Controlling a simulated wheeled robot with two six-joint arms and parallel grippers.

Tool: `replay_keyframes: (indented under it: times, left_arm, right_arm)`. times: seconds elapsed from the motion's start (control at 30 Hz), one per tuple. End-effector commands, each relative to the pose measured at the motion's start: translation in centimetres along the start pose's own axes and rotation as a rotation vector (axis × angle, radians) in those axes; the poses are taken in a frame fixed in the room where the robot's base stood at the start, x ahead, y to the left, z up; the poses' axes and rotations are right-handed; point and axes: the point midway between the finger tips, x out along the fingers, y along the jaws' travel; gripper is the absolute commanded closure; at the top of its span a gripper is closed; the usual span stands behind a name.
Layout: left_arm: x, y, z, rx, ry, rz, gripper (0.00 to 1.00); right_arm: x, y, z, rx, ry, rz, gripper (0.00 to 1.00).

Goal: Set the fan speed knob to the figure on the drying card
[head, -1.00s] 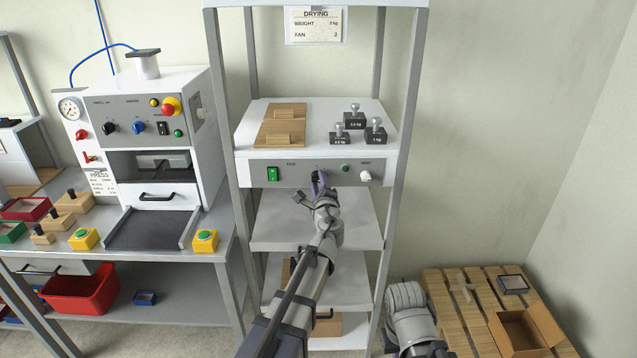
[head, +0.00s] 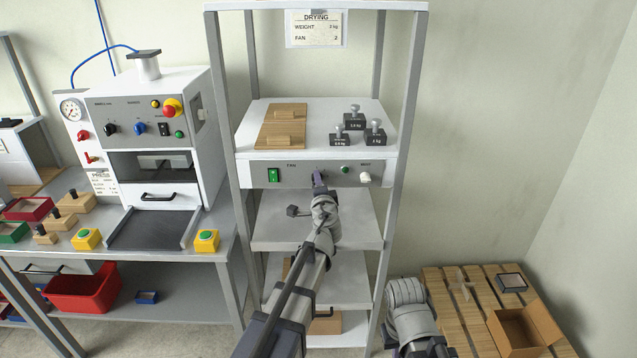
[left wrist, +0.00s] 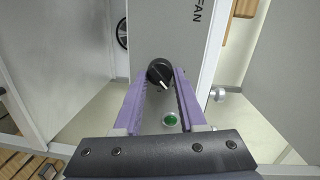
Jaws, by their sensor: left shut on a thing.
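The drying card (head: 316,29) hangs at the top of the rack and reads FAN 2. The fan speed knob is black with a white pointer line; it shows in the left wrist view (left wrist: 159,72) on the grey front panel, near the FAN label. In the head view my gripper hides it. My left gripper (head: 319,180) reaches the panel, and in the left wrist view its two purple fingers (left wrist: 160,82) are shut on the knob, one on each side. The pointer slants toward the lower right there. The scale marks cannot be read. My right gripper is out of view.
The panel also has a green switch (head: 273,175), a green button (head: 345,169) and a white knob (head: 365,177). Several weights (head: 375,134) and a wooden board (head: 270,137) sit above. A press (head: 155,110) stands left, a pallet (head: 450,290) lower right.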

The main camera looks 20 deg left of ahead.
Motion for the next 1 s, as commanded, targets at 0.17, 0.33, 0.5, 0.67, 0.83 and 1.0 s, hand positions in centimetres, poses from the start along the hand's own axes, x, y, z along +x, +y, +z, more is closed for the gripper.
replay_keyframes:
  times: [0.17, 0.33, 0.5, 0.67, 0.83, 1.0]
  left_arm:
    - [-0.08, 0.03, 0.04, -0.034, 0.001, 0.004, 1.0]
    - [-0.07, 0.04, 0.05, -0.044, 0.002, 0.005, 1.0]
    - [-0.08, 0.05, 0.05, -0.043, 0.002, 0.005, 1.0]
    - [-0.08, 0.05, 0.05, -0.043, 0.002, 0.005, 0.54]
    - [-0.05, 0.02, 0.04, -0.041, 0.002, 0.004, 0.35]
    - [-0.03, 0.01, 0.03, -0.041, 0.002, 0.004, 0.3]
  right_arm:
    - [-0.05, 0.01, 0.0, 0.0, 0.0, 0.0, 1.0]
    - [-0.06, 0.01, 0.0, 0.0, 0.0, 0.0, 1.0]
    - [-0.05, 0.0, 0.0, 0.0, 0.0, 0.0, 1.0]
    - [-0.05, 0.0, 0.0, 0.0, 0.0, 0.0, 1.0]
    - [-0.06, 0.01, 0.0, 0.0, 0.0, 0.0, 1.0]
    - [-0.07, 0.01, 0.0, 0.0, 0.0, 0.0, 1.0]
